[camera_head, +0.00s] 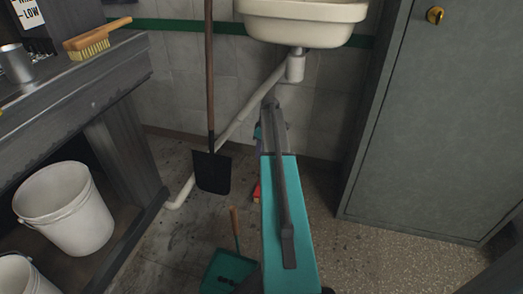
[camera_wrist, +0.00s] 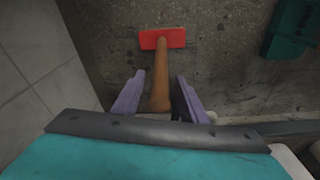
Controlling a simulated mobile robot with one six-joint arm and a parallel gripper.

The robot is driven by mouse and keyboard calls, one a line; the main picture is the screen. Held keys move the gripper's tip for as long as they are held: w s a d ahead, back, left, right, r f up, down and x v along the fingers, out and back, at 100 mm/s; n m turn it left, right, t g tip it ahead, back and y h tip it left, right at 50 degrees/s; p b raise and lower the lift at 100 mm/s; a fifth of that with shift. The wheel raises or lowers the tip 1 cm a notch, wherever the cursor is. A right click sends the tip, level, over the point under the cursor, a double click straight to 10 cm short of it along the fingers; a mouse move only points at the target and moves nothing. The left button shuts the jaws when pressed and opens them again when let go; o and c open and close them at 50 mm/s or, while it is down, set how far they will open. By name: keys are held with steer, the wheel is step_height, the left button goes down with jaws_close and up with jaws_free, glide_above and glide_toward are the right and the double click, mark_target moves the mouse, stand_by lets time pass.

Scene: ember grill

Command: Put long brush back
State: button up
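The long brush has a wooden handle (camera_wrist: 161,82) and a red head (camera_wrist: 162,38) in the wrist view. Its head is at the floor, and the handle runs up toward my gripper. My gripper (camera_wrist: 160,78) has two purple fingers, one on each side of the handle near its upper end. Gaps show between the fingers and the handle, so the gripper looks open around it. In the head view the red head (camera_head: 257,193) shows beside my teal arm, which hides the handle and most of the gripper.
A black shovel (camera_head: 212,172) stands upright by the tiled wall. A teal dustpan (camera_head: 226,272) is on the floor. A sink (camera_head: 302,12) with a drain pipe is above. A bench with a short brush (camera_head: 97,40) and buckets (camera_head: 65,212) is left; a grey cabinet (camera_head: 440,120) is right.

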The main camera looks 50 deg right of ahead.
step_height(320, 180, up, 12)
steer(key=s+p, duration=0.1)
steer(key=p, duration=0.4)
steer(key=shift+s+d, duration=0.25)
steer(key=shift+s, duration=0.15)
steer(key=shift+r, duration=0.1)
stand_by(0.6)
